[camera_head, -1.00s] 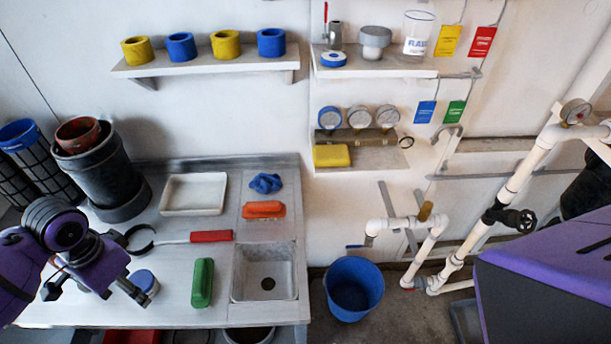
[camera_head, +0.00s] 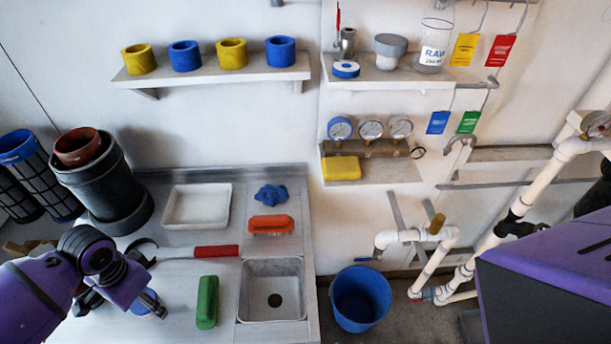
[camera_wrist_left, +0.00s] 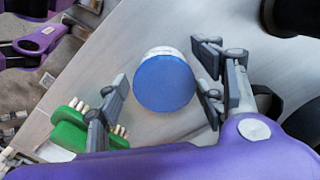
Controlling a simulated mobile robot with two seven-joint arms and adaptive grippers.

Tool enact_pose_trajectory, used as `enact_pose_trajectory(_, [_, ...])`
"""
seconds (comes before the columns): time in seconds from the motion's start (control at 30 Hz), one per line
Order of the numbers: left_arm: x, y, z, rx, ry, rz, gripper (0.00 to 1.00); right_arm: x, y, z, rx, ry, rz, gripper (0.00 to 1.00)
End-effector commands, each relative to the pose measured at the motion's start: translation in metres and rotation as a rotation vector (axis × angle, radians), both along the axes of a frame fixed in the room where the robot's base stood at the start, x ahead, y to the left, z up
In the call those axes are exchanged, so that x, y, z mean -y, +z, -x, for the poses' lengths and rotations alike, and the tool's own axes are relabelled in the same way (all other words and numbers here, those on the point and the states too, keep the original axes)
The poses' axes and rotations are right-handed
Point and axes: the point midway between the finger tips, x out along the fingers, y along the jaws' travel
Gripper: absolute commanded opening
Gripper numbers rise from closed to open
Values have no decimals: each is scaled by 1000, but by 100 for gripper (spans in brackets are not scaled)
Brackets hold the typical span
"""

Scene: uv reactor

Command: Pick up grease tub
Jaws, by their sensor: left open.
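The grease tub, a small round white tub with a blue lid, stands on the bench at the front left in the head view (camera_head: 148,298). My left gripper (camera_head: 150,308) is over it and hides part of it. In the left wrist view the tub's blue lid (camera_wrist_left: 165,84) sits between the two spread fingers of my left gripper (camera_wrist_left: 163,98), with a gap to the left finger and little gap to the right one. The jaws are open. My right gripper is not in view.
A green brush (camera_head: 207,302) lies right of the tub, beside the sink (camera_head: 272,292). A red-handled strap wrench (camera_head: 215,251) lies behind. A dark canister (camera_head: 103,190) stands at the back left. A white tray (camera_head: 197,224) and orange brush (camera_head: 271,225) lie farther back.

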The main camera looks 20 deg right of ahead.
Motion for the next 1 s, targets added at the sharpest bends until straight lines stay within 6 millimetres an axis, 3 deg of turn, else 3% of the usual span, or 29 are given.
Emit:
enact_pose_trajectory(0.2, [0, -1, 0, 1, 0, 0, 62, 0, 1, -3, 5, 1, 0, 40])
enact_pose_trajectory(0.57, [0, -1, 0, 1, 0, 0, 16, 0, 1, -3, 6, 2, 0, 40])
enact_pose_trajectory(1.0, [0, 3, -1, 3, 0, 0, 16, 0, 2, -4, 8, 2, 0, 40])
